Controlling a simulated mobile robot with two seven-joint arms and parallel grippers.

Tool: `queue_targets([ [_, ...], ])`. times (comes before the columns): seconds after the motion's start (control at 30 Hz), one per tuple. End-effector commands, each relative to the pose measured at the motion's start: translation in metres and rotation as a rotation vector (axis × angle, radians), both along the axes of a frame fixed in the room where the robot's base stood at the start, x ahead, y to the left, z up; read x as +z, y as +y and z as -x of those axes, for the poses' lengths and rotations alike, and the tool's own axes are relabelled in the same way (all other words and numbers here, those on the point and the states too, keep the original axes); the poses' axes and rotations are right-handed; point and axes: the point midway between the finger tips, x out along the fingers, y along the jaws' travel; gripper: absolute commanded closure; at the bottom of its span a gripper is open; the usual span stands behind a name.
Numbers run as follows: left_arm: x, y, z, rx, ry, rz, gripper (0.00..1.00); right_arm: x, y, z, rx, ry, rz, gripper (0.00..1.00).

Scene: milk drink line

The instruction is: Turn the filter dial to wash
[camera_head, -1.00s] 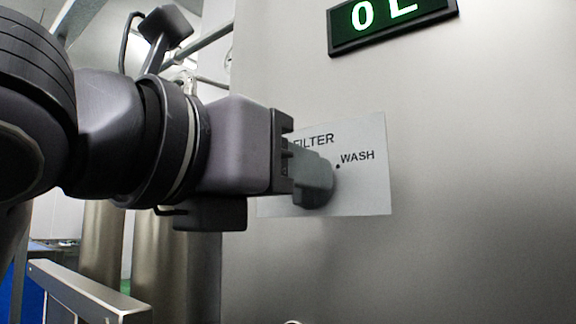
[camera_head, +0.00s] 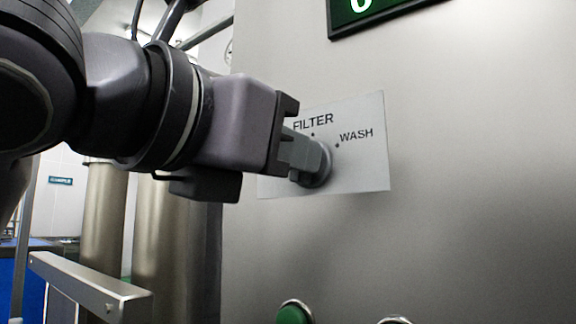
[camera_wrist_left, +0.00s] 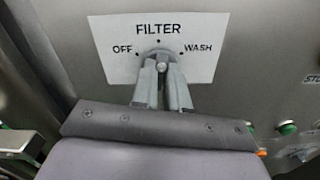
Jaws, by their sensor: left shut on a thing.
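The filter dial (camera_head: 324,170) is a grey round knob on a white label plate (camera_head: 362,178) on a steel panel. FILTER and WASH are readable on the plate, with a small dot beside WASH. In the left wrist view the plate (camera_wrist_left: 108,35) also reads OFF on the left and WASH on the right, with the dial (camera_wrist_left: 160,56) between. My left gripper (camera_head: 308,157) comes in from the left and is shut on the dial; its grey fingers (camera_wrist_left: 161,82) cover much of it. I cannot tell which mark the dial points to. My right gripper is out of view.
A dark display (camera_head: 385,12) is cut off above the plate. A green button (camera_head: 293,313) sits low on the panel. A metal rail (camera_head: 88,284) and steel cylinders (camera_head: 162,250) stand at the lower left.

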Motion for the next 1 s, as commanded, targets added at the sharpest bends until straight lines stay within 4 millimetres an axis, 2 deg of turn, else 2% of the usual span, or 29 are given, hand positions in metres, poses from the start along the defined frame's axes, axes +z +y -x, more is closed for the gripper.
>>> queue_targets([
  [0.3,-0.002,0.0,0.001,0.002,-0.176,-0.237,1.0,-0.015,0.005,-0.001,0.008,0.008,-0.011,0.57],
  [0.7,-0.002,-0.001,0.001,0.002,-0.377,-0.518,1.0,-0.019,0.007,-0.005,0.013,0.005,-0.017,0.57],
  [1.0,-0.002,-0.002,0.002,0.0,-0.471,-0.646,1.0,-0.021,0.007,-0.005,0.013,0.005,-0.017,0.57],
])
